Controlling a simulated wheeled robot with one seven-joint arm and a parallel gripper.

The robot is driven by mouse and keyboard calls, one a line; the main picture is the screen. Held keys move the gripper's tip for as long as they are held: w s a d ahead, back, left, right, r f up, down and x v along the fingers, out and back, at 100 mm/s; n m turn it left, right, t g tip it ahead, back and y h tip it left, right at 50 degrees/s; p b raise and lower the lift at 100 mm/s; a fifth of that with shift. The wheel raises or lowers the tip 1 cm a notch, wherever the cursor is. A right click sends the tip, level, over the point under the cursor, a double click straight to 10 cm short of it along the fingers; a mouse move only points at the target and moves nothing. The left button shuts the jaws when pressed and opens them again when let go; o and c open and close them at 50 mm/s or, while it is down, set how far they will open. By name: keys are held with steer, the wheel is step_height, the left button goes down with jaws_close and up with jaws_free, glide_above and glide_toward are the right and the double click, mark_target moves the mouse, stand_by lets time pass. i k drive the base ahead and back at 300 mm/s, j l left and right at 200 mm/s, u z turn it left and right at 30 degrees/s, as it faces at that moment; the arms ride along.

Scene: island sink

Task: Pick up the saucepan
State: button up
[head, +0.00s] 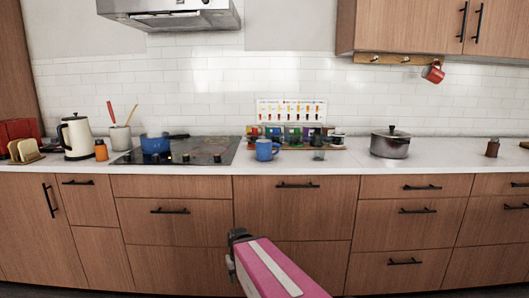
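A blue saucepan (155,145) stands on the left part of the black cooktop, with its handle pointing right. A grey lidded pot (390,144) stands on the counter to the right. My pink arm reaches up from the bottom middle, in front of the drawers. The dark part at its end seems to be my gripper (238,241). It is below the counter edge and well apart from the saucepan. Its fingers cannot be made out, and nothing held can be seen.
The cooktop (222,152) is set in a white counter (347,163). A kettle (76,137), orange bottle (101,150) and utensil pot (120,138) stand left of the saucepan. A blue mug (265,150) and spice jars (293,136) stand right. A range hood (170,14) hangs above.

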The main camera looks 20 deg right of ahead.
mark_target(161, 144)
steer(key=i+j+u, duration=0.1)
steer(key=j+u, duration=0.3)
steer(key=i+j+u, duration=0.15)
steer(key=u, duration=0.25)
steer(key=i+j+u, duration=0.2)
steer(key=u, duration=0.15)
steer(key=i+j+u, duration=0.1)
steer(key=u, duration=0.3)
steer(key=i+j, duration=0.1)
steer(key=i, duration=0.25)
steer(key=i+j+u, duration=0.1)
steer(key=i, duration=0.25)
steer(key=i+z, duration=0.15)
steer(key=z, duration=0.25)
steer(key=i+j+z, duration=0.1)
steer(key=z, duration=0.25)
steer(key=i+j+z, duration=0.1)
steer(key=z, duration=0.3)
steer(key=j, duration=0.1)
